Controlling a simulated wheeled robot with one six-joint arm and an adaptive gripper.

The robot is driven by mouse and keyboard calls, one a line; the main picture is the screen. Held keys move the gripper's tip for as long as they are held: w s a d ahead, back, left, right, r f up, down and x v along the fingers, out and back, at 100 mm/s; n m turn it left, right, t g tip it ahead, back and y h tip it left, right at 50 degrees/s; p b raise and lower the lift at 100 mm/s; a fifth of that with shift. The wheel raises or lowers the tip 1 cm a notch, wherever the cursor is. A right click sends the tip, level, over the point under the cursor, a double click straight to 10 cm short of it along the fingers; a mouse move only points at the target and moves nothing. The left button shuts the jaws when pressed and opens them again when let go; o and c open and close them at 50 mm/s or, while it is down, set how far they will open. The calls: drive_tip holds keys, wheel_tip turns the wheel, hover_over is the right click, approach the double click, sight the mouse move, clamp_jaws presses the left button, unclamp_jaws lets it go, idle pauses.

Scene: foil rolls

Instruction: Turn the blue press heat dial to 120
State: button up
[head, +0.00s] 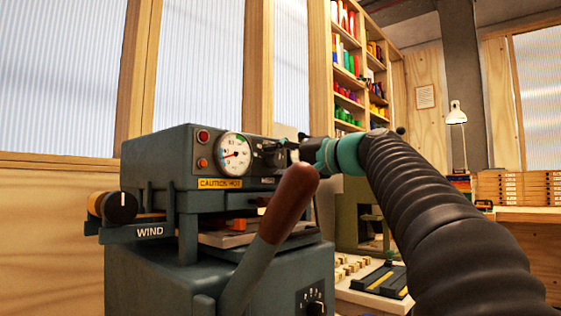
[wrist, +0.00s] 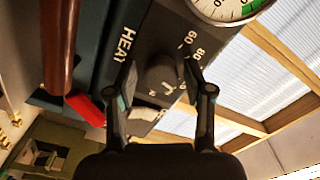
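The blue-grey press (head: 155,160) stands left of centre in the head view. Its heat dial (wrist: 163,72) is a dark round knob on the front panel, beside the word HEAT, in the wrist view. The marks 60 and 80 show to its right; the other marks are hidden or unclear. A pale line shows on the knob, but I cannot tell its exact setting. My gripper (wrist: 159,80) has a finger on each side of the knob, with small gaps visible.
A lever with a brown handle (head: 289,203) rises in front of the press, close below my gripper. A round gauge (head: 233,155) sits left of the dial. A WIND knob (head: 121,207) juts out at left. A bench with small blocks (head: 352,268) is at right.

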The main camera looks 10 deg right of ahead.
drive_tip(key=shift+s, duration=0.1)
drive_tip(key=v, duration=1.1)
drive_tip(key=shift+s+d, duration=0.25)
drive_tip(key=shift+s, duration=0.05)
drive_tip(key=w+d+f+m+h, duration=0.3)
drive_tip(key=d+f+h, duration=0.15)
drive_tip(key=f, duration=0.45)
wheel_tip(320, 180, down, 16)
drive_tip(key=s+d+g+h, duration=0.1)
drive_tip(key=s+g+h, duration=0.1)
drive_tip(key=g+h, duration=0.15)
drive_tip(key=s+a+f+n+g+h, duration=0.1)
drive_tip(key=s+a+f+n, duration=0.3)
drive_tip(key=s+f, duration=0.6)
drive_tip(key=s+a+f+n+g+h, duration=0.1)
drive_tip(key=s+a+f+n+g, duration=0.2)
drive_tip(key=s+a+f, duration=0.5)
drive_tip(key=shift+s+f+n+g+h, duration=0.55)
drive_tip(key=shift+s+f, duration=1.3)
drive_tip(key=shift+f, duration=2.2)
